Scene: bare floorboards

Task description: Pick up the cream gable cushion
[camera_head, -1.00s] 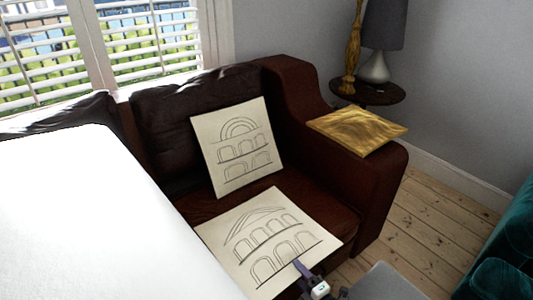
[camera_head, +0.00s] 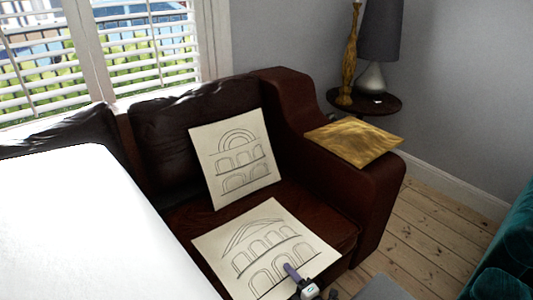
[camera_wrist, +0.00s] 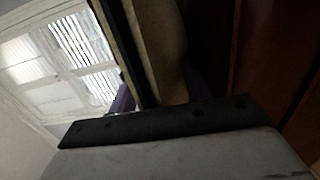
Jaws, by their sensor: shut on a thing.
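The cream gable cushion (camera_head: 268,250), with a drawn gable over rows of arches, is at the front of the brown leather sofa seat in the head view. My gripper (camera_head: 298,280) is at its lower front edge, with one purple finger over the printed face. It is shut on this cushion. In the wrist view the cushion (camera_wrist: 160,45) shows as a tan strip running up from the gripper. The far fingertip is hidden. A second cream cushion (camera_head: 236,158) with a round arch drawing leans on the sofa back.
A gold cushion (camera_head: 353,143) lies on the sofa arm (camera_head: 375,180). Behind it a round side table (camera_head: 375,104) holds a lamp (camera_head: 380,40) and a gold figure (camera_head: 351,60). A teal seat (camera_head: 505,260) is at the right. Floorboards (camera_head: 420,215) between are bare.

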